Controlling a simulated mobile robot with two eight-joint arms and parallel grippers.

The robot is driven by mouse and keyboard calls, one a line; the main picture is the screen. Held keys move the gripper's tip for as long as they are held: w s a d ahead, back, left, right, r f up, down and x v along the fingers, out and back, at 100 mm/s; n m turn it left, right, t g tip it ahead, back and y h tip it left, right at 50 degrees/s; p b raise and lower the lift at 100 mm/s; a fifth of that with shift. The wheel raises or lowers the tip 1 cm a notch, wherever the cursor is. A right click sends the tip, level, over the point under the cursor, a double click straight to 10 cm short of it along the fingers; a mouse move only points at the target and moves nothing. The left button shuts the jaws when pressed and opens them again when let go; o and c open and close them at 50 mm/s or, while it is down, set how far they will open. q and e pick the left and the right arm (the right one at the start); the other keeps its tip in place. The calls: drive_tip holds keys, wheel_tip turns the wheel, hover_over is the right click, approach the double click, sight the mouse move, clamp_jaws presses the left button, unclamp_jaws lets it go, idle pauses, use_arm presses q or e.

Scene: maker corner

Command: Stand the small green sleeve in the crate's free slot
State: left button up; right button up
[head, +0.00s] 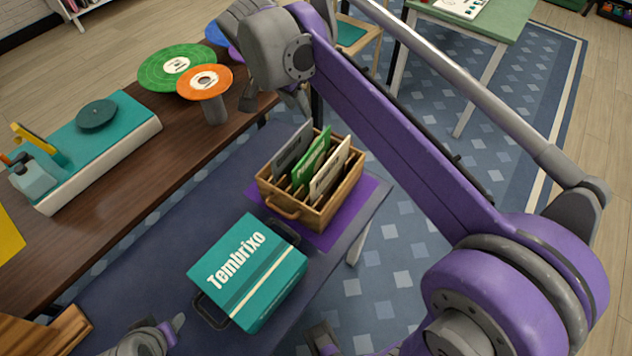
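The small green sleeve (311,160) stands in the wooden crate (318,217), between a grey sleeve (291,150) and a cream sleeve (330,171). Its lower part is hidden by the crate and the cream sleeve, so I cannot tell how deep it sits. My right gripper (274,101) is above and behind the crate, clear of the sleeves. Its fingers are spread and nothing shows between them. My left gripper (160,336) shows only partly at the bottom edge, and its opening cannot be made out.
The crate stands on a purple mat (372,192) on a dark blue table. A teal Tembrixo box (250,270) with handles is just in front. On the brown bench to the left are a teal-topped device (130,118), a green disc (160,66) and an orange disc on a stand (204,82).

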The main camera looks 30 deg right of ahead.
drive_tip(key=s+a+f+n+t+y, duration=0.1)
drive_tip(key=s+a+f+n+y, duration=0.1)
drive_tip(key=s+f+n, duration=0.4)
drive_tip(key=s+a+f+n+t+y, duration=0.2)
drive_tip(key=s+a+f+n, duration=0.2)
drive_tip(key=s+f, duration=1)
drive_tip(key=n, duration=0.3)
drive_tip(key=shift+s+f, duration=0.2)
drive_tip(key=shift+s, duration=0.1)
drive_tip(key=shift+s, duration=0.1)
